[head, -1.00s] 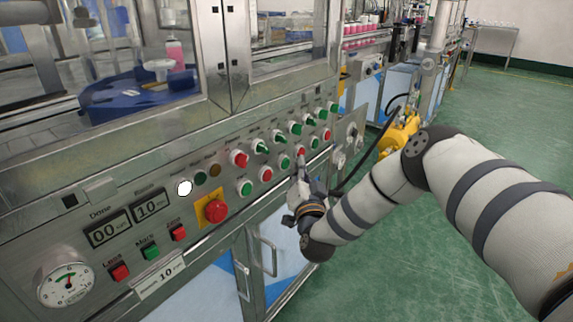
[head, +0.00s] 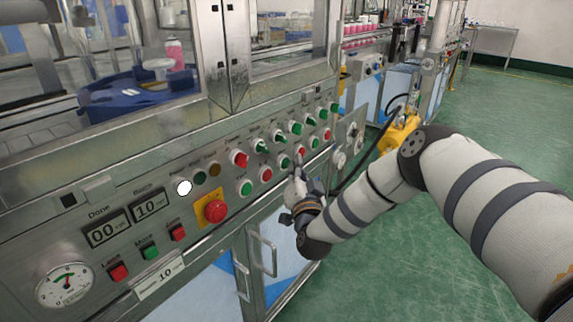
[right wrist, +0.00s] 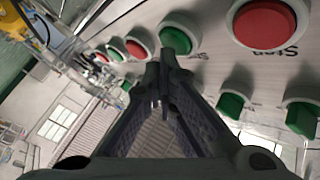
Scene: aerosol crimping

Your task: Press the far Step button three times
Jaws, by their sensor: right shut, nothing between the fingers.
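The control panel (head: 225,205) carries a lower row of round green and red buttons. My right gripper (head: 298,172) is shut and empty, just in front of this row. In the right wrist view the shut fingertips (right wrist: 165,65) are close below a green button (right wrist: 178,38) and overlap its lower edge; I cannot tell whether they touch. A larger red button (right wrist: 265,20) is to its right, with a label that looks like "Stop". The label by the green button is mostly hidden. My left gripper is out of view.
Green selector switches (right wrist: 231,104) line the other row. A red emergency mushroom button (head: 215,211) stands out on a yellow plate. The Done display (head: 107,231) reads 00 and the Batch display (head: 150,205) reads 10. Green floor (head: 400,260) is open to the right.

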